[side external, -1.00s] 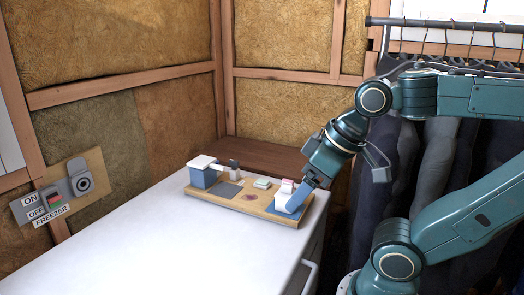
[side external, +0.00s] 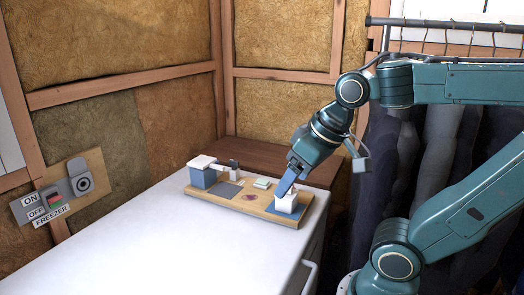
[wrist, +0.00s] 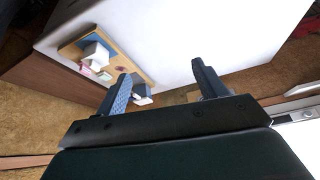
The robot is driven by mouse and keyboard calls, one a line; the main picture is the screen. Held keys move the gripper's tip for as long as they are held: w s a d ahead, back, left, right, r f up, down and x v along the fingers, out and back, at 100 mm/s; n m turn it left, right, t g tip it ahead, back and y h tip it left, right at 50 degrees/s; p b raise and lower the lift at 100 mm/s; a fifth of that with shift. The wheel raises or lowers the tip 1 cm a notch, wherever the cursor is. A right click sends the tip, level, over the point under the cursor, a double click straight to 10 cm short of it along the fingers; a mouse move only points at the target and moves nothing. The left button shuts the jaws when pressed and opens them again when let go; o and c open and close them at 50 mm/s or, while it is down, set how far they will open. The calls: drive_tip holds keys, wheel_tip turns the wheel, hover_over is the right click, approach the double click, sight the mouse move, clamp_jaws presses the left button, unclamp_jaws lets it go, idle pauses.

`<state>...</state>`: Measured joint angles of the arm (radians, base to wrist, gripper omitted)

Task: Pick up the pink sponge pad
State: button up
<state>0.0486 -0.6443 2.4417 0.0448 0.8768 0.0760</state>
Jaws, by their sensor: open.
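The pink sponge pad (wrist: 86,62) shows as a small pink patch beside a white box (wrist: 97,50) in the wrist view. In the side view it is mostly hidden behind my gripper (side external: 283,190). That white box (side external: 287,204) stands on a blue square at the right end of a wooden board (side external: 240,206). My gripper is open and slants down over the white box in the side view. In the wrist view the space between my fingers (wrist: 160,72) is empty, and the pad lies left of both fingers. I cannot tell whether a finger touches the box.
A blue box with a white top (side external: 202,172) stands at the board's left end. A grey square (side external: 227,190), a pale block (side external: 262,183) and a dark red spot (side external: 249,197) lie between. The white freezer top (side external: 150,240) is clear in front. Insulated walls stand behind.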

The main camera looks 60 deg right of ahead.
drive_tip(key=w+d+f+m+g+h, duration=0.2)
drive_tip(key=w+d+m+g, duration=0.1)
drive_tip(key=w+d+m, duration=0.85)
drive_tip(key=w+d+f+m+g+h, duration=0.1)
drive_tip(key=d+f+m, duration=0.1)
drive_tip(key=d+f, duration=0.2)
drive_tip(key=w+d+f+m+g+h, duration=0.1)
drive_tip(key=d+f, duration=0.3)
drive_tip(key=d, duration=0.7)
drive_tip(key=shift+d+m, duration=0.25)
drive_tip(key=shift+m, duration=0.5)
drive_tip(key=shift+w, duration=0.1)
drive_tip(key=shift+x, duration=4.3)
drive_tip(key=shift+x, duration=2.55)
drive_tip(key=shift+s+a, duration=0.1)
drive_tip(key=shift+s, duration=0.2)
drive_tip(key=shift+c, duration=0.2)
